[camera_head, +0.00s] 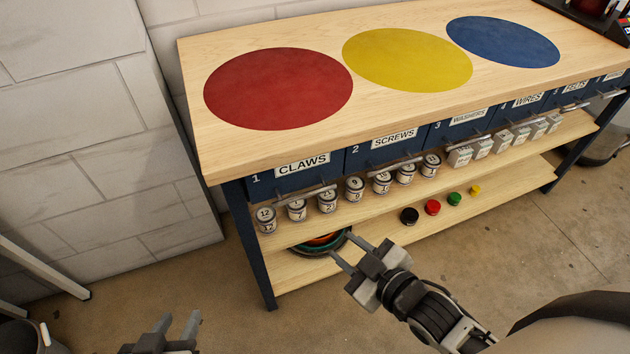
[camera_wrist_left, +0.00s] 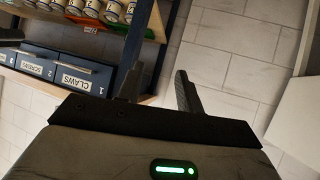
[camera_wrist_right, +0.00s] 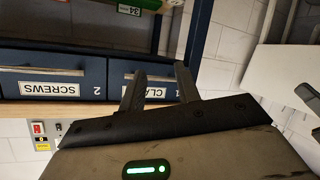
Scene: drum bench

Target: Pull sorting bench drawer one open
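Drawer one (camera_head: 290,182) is the dark blue drawer marked "1" and "CLAWS" at the left end of the bench in the head view. It looks shut, with a grey bar handle (camera_head: 305,193) along its lower front. The drawer also shows upside down in the left wrist view (camera_wrist_left: 82,84) and partly behind the fingers in the right wrist view (camera_wrist_right: 150,78). My right gripper (camera_head: 353,252) is open and empty, below and in front of the drawer, apart from it. My left gripper (camera_head: 178,322) is open and empty at the bottom left, farther from the bench.
Several labelled tins (camera_head: 327,200) stand on the shelf under the drawers. The lower shelf (camera_head: 385,232) holds coloured caps and a coiled bundle. A dark bench leg (camera_head: 256,250) stands at the left end. A brick wall (camera_head: 80,110) is left of it. Floor in front is open.

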